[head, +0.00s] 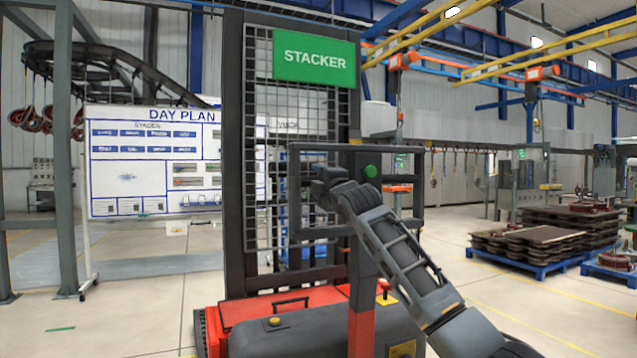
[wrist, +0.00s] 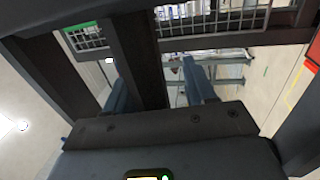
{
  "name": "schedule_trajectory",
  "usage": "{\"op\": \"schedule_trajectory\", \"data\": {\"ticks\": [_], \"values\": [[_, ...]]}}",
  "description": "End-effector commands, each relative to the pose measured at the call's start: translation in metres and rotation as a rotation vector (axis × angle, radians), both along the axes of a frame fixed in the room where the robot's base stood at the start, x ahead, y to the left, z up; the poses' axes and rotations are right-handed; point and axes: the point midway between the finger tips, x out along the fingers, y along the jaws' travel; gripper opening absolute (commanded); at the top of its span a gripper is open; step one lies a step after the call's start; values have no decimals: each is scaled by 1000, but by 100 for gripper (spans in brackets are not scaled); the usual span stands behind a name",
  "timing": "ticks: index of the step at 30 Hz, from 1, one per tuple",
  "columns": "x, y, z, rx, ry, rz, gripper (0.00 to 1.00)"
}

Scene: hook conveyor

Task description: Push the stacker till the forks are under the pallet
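The stacker stands close in front of me, with a dark mast and mesh guard (head: 262,215), a green STACKER sign (head: 313,62), a red and dark grey base (head: 290,325) and a dark rectangular handle frame (head: 410,150). My gripper (head: 325,188) is at the left part of that frame. In the wrist view my gripper (wrist: 160,88) has its two blue-grey fingers apart, with a dark upright bar (wrist: 138,60) between them; a gap shows on the right of the bar. I cannot tell whether they touch it. The forks are hidden. I cannot make out a pallet beyond the stacker.
Blue pallets (head: 530,268) with stacked brown parts stand at the right, apart from the stacker. A DAY PLAN whiteboard (head: 150,160) stands behind at the left, near a grey post (head: 72,150). Floor between the stacker and right pallets is clear.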

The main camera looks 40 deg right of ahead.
Motion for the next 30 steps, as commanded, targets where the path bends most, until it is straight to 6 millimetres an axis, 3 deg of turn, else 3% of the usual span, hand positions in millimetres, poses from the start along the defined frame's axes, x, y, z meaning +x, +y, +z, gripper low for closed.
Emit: {"op": "schedule_trajectory", "data": {"ticks": [5, 18, 30], "values": [[-11, 3, -2, -1, -3, 0, 55], [-66, 19, -16, 1, 1, -1, 55], [-73, 21, -16, 1, 3, 0, 55]]}}
